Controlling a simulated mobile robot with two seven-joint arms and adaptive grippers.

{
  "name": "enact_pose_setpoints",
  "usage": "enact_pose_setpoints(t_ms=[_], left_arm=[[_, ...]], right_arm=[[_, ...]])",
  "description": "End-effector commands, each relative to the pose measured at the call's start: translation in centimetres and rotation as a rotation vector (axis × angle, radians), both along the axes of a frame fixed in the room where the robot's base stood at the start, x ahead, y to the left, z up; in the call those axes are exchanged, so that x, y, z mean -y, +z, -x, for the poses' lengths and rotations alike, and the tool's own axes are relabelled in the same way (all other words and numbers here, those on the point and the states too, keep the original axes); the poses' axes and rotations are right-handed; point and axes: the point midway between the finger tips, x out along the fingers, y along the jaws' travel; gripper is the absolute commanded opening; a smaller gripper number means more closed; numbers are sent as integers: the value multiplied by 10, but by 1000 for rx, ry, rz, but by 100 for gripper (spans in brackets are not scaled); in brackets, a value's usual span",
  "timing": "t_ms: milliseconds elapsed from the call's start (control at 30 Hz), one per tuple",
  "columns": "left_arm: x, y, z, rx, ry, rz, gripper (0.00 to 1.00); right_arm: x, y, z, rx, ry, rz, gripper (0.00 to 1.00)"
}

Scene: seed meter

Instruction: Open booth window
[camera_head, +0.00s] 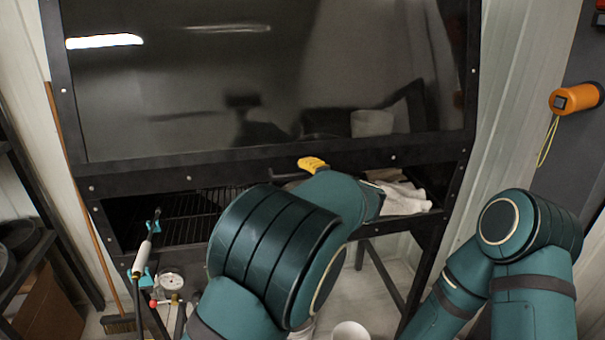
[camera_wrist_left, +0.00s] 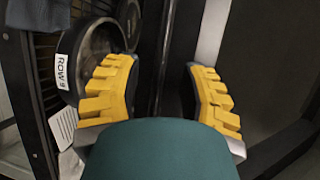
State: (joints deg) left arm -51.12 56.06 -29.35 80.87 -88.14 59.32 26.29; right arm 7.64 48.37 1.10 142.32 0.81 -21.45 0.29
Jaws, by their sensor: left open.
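The booth window (camera_head: 270,85) is a wide dark glossy pane in a black frame, seen in the head view above a low opening. The frame's lower rail (camera_head: 150,172) runs across the booth front. My left gripper (camera_head: 312,164) is at this rail, near its middle; one yellow finger shows and my arm hides the rest. In the left wrist view my left gripper (camera_wrist_left: 163,78) has its two yellow fingers spread wide. A dark bar (camera_wrist_left: 182,60) runs between and beyond them; I cannot tell whether they touch it. My right gripper is out of view.
Inside the opening are a wire rack (camera_head: 185,212) and a white cloth (camera_head: 405,197). A spray wand (camera_head: 143,258) and a gauge (camera_head: 172,281) are at the left front. An orange device (camera_head: 577,98) hangs at right. A round disc labelled ROW 9 (camera_wrist_left: 97,55) shows in the wrist view.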

Motion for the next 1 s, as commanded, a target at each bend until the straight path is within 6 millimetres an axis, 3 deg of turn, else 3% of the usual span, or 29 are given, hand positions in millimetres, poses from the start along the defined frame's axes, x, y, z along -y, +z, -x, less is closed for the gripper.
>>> enact_pose_setpoints(t_ms=[200, 533, 667, 1000], left_arm=[[-10, -3, -15, -1, 0, 1, 41], [-11, -4, -16, -1, 0, 1, 44], [-11, -4, -16, -1, 0, 1, 0], [-11, -3, -16, -2, 0, 1, 0]], right_arm=[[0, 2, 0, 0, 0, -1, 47], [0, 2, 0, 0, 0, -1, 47], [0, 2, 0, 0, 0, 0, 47], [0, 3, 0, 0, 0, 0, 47]])
